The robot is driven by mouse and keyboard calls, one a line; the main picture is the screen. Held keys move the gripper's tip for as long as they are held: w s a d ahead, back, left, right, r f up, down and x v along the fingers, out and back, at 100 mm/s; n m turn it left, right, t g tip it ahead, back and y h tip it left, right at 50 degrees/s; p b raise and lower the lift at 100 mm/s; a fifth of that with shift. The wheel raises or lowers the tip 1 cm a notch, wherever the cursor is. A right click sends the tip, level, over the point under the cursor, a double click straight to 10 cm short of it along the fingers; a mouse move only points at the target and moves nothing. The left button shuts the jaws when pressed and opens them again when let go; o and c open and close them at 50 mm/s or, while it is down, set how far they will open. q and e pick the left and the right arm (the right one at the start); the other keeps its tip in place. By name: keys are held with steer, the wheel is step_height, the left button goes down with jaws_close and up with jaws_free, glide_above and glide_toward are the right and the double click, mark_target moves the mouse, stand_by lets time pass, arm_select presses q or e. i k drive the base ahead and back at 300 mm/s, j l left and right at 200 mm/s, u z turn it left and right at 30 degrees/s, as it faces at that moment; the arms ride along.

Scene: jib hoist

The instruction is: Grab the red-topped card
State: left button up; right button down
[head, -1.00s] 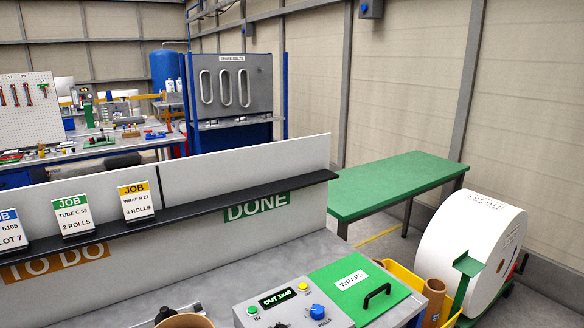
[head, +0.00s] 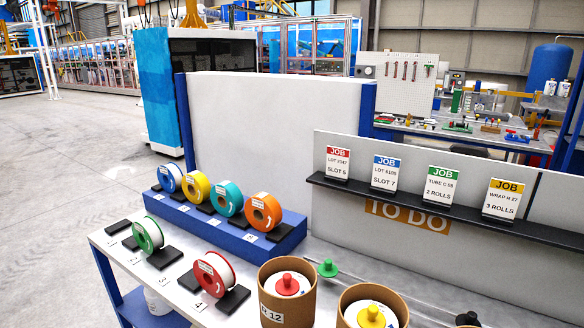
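The red-topped card (head: 337,165) stands at the left end of a dark ledge, above the orange TO DO label. It reads JOB, a LOT line and SLOT 5. To its right on the same ledge stand a blue-topped card (head: 385,173), a green-topped card (head: 440,187) and a yellow-topped card (head: 502,200). All of them are upright and apart from each other. Neither of my grippers is in view.
The ledge (head: 410,195) runs along a pale panel behind the bench. In front stand cardboard tubs (head: 285,290) with red and yellow knobs. Several coloured spools (head: 263,212) stand on the left, some on a blue step. The space just before the red-topped card looks clear.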

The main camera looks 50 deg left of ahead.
mark_target(338, 159)
steer(key=u, duration=1.4)
steer(key=j+z, duration=0.2)
